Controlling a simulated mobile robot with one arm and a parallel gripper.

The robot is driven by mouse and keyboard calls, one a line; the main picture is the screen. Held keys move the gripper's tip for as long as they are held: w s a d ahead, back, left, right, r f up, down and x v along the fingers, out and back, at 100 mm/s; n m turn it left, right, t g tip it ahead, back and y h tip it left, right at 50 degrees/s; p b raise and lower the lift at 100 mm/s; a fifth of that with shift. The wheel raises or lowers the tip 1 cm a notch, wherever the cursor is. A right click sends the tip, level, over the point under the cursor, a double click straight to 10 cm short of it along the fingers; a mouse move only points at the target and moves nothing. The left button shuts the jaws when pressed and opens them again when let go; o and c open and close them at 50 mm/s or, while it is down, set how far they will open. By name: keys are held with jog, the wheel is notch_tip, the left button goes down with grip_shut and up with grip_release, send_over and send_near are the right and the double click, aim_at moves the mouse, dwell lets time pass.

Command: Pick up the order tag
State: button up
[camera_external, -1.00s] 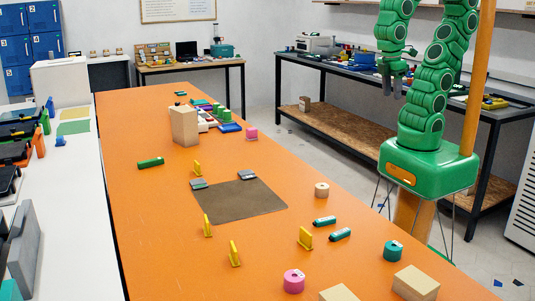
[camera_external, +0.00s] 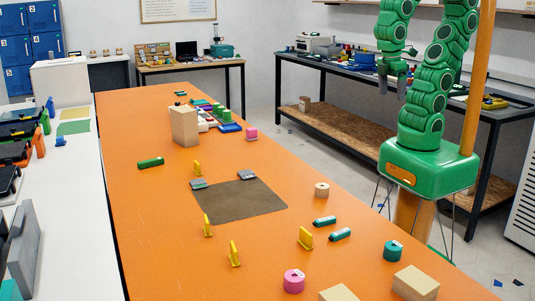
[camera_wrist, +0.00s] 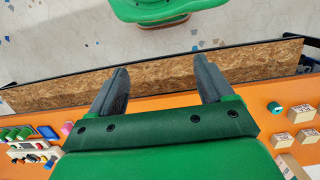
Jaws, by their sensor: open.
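My gripper (camera_external: 392,84) hangs in the air beyond the right edge of the orange table, beside my green arm. In the wrist view its two dark fingers (camera_wrist: 163,72) are apart with nothing between them. I cannot tell for sure which thing is the order tag. Small upright yellow pieces (camera_external: 305,238) stand on the table around a dark mat (camera_external: 240,204). Two grey pieces, one at the left (camera_external: 198,184) and one at the right (camera_external: 246,175), lie at the mat's far edge. My gripper touches none of these.
The orange table (camera_external: 165,230) also bears a tan block (camera_external: 184,126), a pink roll (camera_external: 294,281), a teal roll (camera_external: 393,251), green cylinders (camera_external: 340,235) and tan boxes (camera_external: 416,282). Coloured items crowd its far end. A dark workbench (camera_external: 345,67) stands behind my arm. The table's middle left is mostly clear.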

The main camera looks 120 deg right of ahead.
jog(key=w+a+r, duration=0.1)
jog(key=w+a, duration=0.2)
jog(key=w, duration=1.2)
jog(key=t, duration=0.2)
send_over(305, 231)
notch_tip(305, 231, down, 20)
jog(key=shift+w+a+f+n, duration=0.1)
jog(key=shift+w+f+n, duration=0.1)
jog(key=shift+f, duration=0.25)
jog(key=shift+w+a+f+n, duration=0.1)
jog(key=shift+w+f, duration=0.05)
jog(key=shift+f, duration=0.3)
jog(key=shift+s+d+f, duration=0.1)
jog(key=shift+s+f, duration=0.1)
jog(key=shift+f, duration=1.15)
jog(key=shift+s+d+f, duration=0.1)
jog(key=shift+s+f, duration=0.1)
jog(key=shift+f, duration=1.15)
jog(key=c, duration=1.1)
